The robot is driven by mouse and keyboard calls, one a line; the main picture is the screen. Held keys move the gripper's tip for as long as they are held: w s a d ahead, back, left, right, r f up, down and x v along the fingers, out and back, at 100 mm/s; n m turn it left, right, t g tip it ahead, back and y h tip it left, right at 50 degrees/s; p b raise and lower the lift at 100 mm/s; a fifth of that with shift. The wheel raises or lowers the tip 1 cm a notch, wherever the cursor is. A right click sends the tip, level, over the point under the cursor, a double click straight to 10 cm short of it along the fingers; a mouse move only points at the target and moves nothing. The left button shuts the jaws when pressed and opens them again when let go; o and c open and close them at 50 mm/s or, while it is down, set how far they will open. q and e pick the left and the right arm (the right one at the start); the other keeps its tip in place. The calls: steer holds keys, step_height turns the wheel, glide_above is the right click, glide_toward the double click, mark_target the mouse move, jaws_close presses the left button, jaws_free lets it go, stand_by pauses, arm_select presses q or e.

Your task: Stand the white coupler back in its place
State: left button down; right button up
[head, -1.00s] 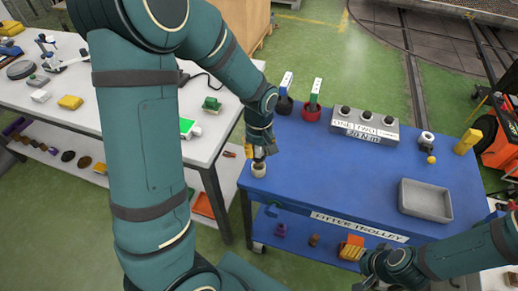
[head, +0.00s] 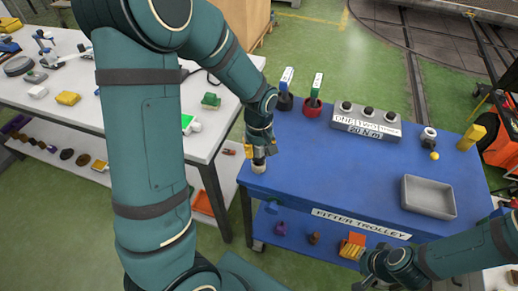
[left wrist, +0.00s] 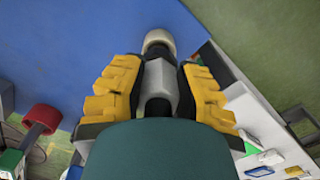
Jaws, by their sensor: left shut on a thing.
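My left gripper (head: 259,148) is low over the near left corner of the blue trolley top (head: 330,165). Its yellow-padded fingers are shut on the white coupler, a pale grey body with dark parts (left wrist: 158,82) in the left wrist view. A cream round end (left wrist: 158,40) is in line with it beyond the fingertips; in the head view this end (head: 258,168) is just below the fingers, by the trolley edge. I cannot tell whether it touches the top.
A black cup (head: 285,102) and a red cup (head: 312,108) with tagged handles stand at the back left. A grey labelled block (head: 366,122) with three dark round tops is beside them. A grey tray (head: 429,197) is at the right. The trolley's middle is clear.

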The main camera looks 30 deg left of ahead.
arm_select(q)
steer(key=shift+f+b, duration=0.7)
steer(key=shift+f, duration=0.3)
steer(key=c, duration=0.7)
jaws_free()
steer(key=shift+r, duration=0.1)
step_height(320, 180, up, 12)
